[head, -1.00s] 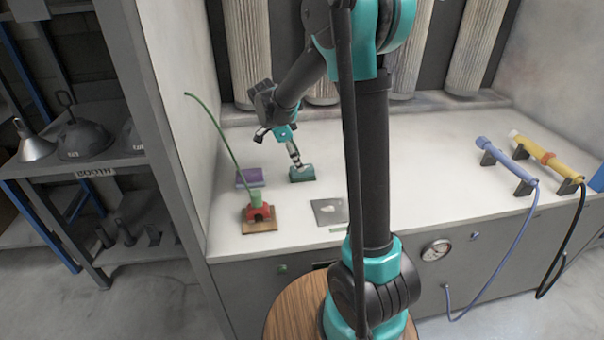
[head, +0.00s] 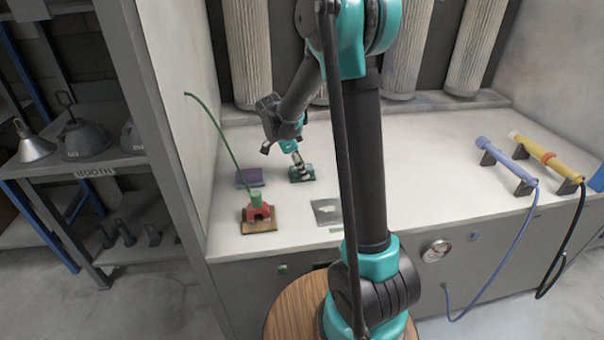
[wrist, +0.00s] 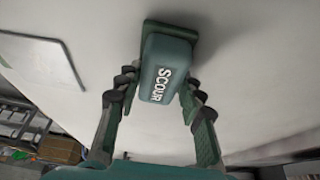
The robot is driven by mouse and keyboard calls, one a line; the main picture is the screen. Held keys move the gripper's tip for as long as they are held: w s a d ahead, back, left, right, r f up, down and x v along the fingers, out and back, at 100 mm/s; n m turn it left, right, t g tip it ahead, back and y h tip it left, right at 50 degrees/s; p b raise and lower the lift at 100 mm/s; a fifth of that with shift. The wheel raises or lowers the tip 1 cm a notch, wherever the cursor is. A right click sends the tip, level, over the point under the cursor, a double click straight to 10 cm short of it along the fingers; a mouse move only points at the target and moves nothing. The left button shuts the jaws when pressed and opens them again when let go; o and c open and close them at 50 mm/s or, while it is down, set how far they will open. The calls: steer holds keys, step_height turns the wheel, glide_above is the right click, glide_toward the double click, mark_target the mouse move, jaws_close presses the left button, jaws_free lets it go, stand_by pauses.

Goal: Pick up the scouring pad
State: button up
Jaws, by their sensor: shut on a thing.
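The scouring pad is a teal-green block marked "SCOUR" (wrist: 163,75) in the wrist view, between my two fingers. A darker green base (wrist: 185,32) shows at its far end. In the head view the pad (head: 303,176) is low at the counter surface, left of centre, partly hidden by my fingers. My gripper (head: 299,163) comes down on it from above, tilted, and is shut on it. In the wrist view my gripper (wrist: 158,92) has one finger on each side of the pad. I cannot tell whether the pad is clear of its base.
A purple block (head: 250,178) lies just left of the pad. A grey plate (head: 326,213) lies on the counter (head: 430,180). Blue and yellow tools (head: 540,152) rest at the right. The middle right is clear.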

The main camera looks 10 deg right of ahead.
steer(key=shift+c, duration=1.1)
step_height(320, 180, up, 20)
